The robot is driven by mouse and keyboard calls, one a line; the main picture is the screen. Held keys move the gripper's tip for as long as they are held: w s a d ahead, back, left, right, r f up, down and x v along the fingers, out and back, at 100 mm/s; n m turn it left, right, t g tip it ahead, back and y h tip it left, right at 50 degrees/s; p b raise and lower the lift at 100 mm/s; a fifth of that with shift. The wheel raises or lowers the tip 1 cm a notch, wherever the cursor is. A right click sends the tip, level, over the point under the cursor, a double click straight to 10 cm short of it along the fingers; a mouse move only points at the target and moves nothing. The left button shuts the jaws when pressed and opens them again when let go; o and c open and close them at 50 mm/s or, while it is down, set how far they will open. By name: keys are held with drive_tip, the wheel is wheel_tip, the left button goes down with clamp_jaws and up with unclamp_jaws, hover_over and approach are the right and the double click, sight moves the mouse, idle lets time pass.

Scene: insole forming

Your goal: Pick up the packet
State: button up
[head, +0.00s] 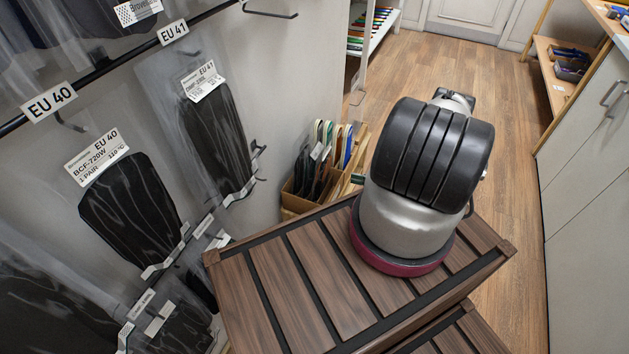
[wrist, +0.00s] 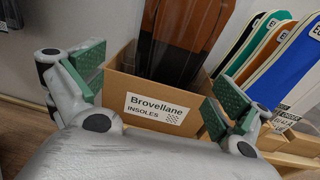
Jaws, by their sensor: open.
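The task's packet could be one of several here, and I cannot tell which is meant. In the wrist view, an insole packet (wrist: 190,30), orange-brown above and black below, stands upright in an open cardboard box (wrist: 128,85) labelled "Brovellane INSOLES". My gripper (wrist: 160,88) is open, its green-padded fingers spread on either side of the box's label, with nothing between them. In the head view, the box (head: 293,200) stands low by the wall with dark packets (head: 312,172) in it.
Clear packets with black insoles hang on the left wall, one tagged EU 40 (head: 128,205) and one EU 41 (head: 218,135). Coloured insoles (wrist: 275,50) stand behind the box at right. A white cabinet (head: 590,180) lines the right side. Wooden floor (head: 440,70) is open beyond.

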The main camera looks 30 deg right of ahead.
sight(326, 177)
drive_tip(key=shift+m+t, duration=0.3)
drive_tip(key=shift+t, duration=0.2)
drive_tip(key=x, duration=0.2)
drive_tip(key=d+x, duration=0.1)
drive_tip(key=x, duration=0.2)
drive_tip(key=w+r+x, duration=0.1)
drive_tip(key=x, duration=0.2)
drive_tip(key=shift+w, duration=0.2)
drive_tip(key=shift+r, duration=0.1)
drive_tip(key=c, duration=1.1)
